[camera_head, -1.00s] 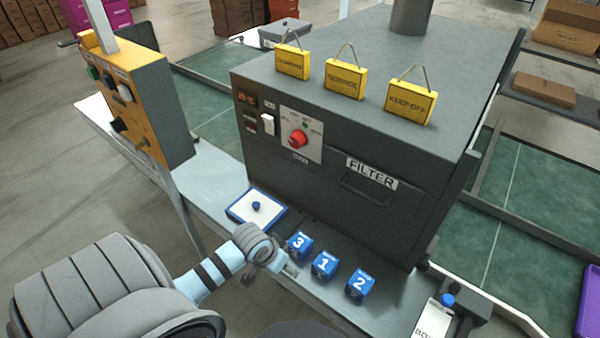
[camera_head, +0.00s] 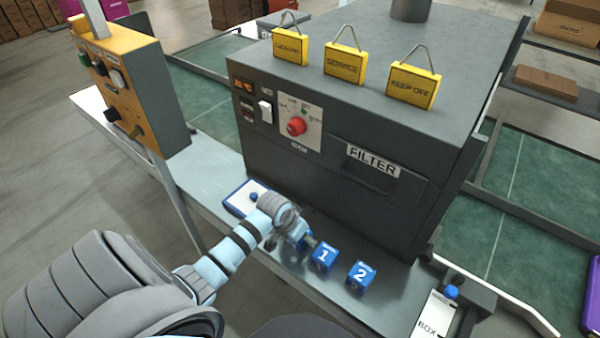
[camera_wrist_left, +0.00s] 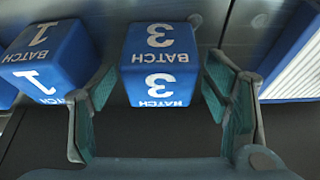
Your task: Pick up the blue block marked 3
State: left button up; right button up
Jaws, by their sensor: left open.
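The blue block marked 3 (camera_wrist_left: 160,65) sits between the two open fingers of my left gripper (camera_wrist_left: 162,110) in the left wrist view. It stands just ahead of the fingertips, with a gap on each side. In the head view my left gripper (camera_head: 296,236) covers most of this block, and only a bit of blue shows. The blue block marked 1 (camera_head: 324,256) is just to its right, and it also shows in the left wrist view (camera_wrist_left: 42,62). The blue block marked 2 (camera_head: 361,277) is further right. My right gripper is not in view.
The dark machine (camera_head: 330,160) with the FILTER label stands right behind the blocks. A white tray with a blue rim (camera_head: 240,200) lies left of the gripper. A BOX-labelled fixture (camera_head: 435,312) stands at the right. The grey ledge's front edge (camera_head: 330,305) runs close to the blocks.

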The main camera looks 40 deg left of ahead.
pick_arm(q)
jog(key=shift+r, duration=0.15)
jog(key=c, duration=1.3)
